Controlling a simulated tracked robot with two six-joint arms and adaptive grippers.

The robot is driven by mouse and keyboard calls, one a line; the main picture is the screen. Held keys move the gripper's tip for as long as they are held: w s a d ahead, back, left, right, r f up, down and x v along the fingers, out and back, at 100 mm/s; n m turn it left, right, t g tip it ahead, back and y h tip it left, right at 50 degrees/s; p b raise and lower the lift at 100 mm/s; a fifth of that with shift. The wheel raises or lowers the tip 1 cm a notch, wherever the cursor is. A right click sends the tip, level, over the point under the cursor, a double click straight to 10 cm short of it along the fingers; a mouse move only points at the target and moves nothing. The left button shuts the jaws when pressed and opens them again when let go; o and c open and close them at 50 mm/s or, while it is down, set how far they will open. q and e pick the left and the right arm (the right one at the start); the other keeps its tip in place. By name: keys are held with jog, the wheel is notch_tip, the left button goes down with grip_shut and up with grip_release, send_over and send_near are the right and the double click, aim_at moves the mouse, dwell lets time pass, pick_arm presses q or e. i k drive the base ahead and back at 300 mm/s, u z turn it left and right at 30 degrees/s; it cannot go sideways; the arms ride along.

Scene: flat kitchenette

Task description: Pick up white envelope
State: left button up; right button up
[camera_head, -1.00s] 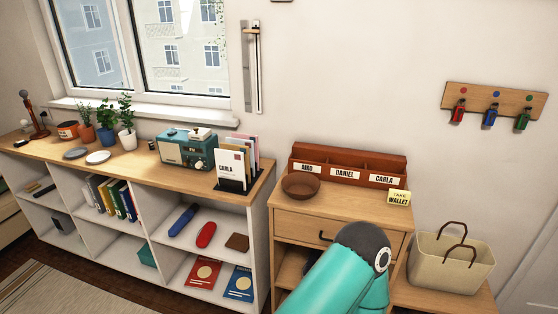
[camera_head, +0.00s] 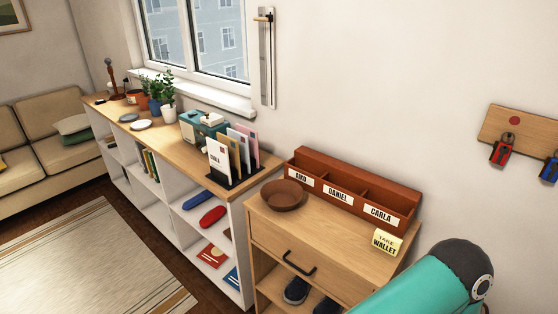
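A white envelope (camera_head: 217,160) marked CARLA stands upright at the front of a dark letter holder (camera_head: 246,180). The holder is on the right end of the long white shelf's wooden top. Several other envelopes, brown, pale and pink, stand behind it. My teal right arm shows at the bottom right, but its gripper is out of the picture. My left arm and gripper are not in view.
A brown bowl (camera_head: 283,195), a wooden sorter (camera_head: 353,190) labelled AIKO, DANIEL and CARLA, and a yellow note (camera_head: 387,242) are on the drawer cabinet (camera_head: 318,228). A teal radio (camera_head: 203,127) stands behind the letter holder. A striped rug (camera_head: 90,265) covers open floor at left.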

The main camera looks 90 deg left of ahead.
aim_at(219, 156)
jog(key=z, duration=0.6)
jog(key=i, duration=0.2)
jog(key=u, duration=2.7)
jog(key=i, duration=0.2)
jog(key=u, duration=1.65)
jog(key=k, duration=0.4)
jog(key=u, duration=0.4)
jog(key=i, duration=1.45)
jog(key=z, duration=0.45)
